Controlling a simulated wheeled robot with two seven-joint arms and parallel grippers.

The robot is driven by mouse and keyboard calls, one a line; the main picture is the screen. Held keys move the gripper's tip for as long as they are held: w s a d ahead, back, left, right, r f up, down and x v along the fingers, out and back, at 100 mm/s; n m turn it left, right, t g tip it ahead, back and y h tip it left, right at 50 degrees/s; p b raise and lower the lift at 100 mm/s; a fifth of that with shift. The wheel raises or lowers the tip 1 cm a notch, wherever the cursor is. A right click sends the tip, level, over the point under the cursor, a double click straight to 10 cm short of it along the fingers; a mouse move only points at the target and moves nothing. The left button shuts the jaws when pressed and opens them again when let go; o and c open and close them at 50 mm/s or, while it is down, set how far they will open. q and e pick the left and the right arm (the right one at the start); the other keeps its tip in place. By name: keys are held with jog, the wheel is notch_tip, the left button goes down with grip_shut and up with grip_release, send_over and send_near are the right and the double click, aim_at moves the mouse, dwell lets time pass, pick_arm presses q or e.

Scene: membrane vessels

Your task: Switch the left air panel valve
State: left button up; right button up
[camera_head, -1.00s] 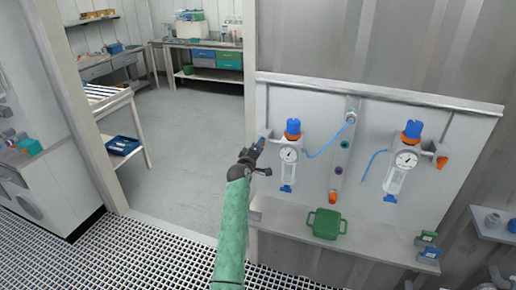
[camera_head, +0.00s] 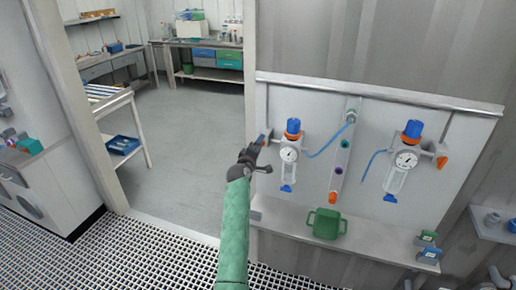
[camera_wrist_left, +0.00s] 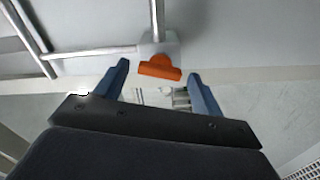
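The air panel (camera_head: 300,188) is a pale board on the wall with two regulators. The left regulator (camera_head: 289,155) has a blue knob and a round gauge. In the left wrist view, the left valve's orange handle (camera_wrist_left: 160,67) lies crosswise on a grey pipe fitting, between and just beyond my finger tips. My left gripper (camera_wrist_left: 158,72) is open, its two blue fingers apart on either side of the handle, with no clear contact. In the head view my left gripper (camera_head: 261,150) is at the panel's left edge and mostly hides this valve. My right gripper is not in view.
The right regulator (camera_head: 405,160) has its own orange valve handle (camera_head: 442,162). A green container (camera_head: 327,223) stands on the shelf (camera_head: 285,218) below the panel. A doorway with open floor (camera_head: 190,130) lies left of my arm.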

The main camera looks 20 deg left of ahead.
pick_arm(q)
jog(key=shift+s, duration=0.15)
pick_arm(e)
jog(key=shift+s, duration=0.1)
pick_arm(q)
jog(key=s+p, duration=0.2)
jog(key=s, duration=0.5)
jog(key=shift+s+a+p, duration=0.15)
jog(key=shift+s+p, duration=0.1)
jog(key=shift+p, duration=0.1)
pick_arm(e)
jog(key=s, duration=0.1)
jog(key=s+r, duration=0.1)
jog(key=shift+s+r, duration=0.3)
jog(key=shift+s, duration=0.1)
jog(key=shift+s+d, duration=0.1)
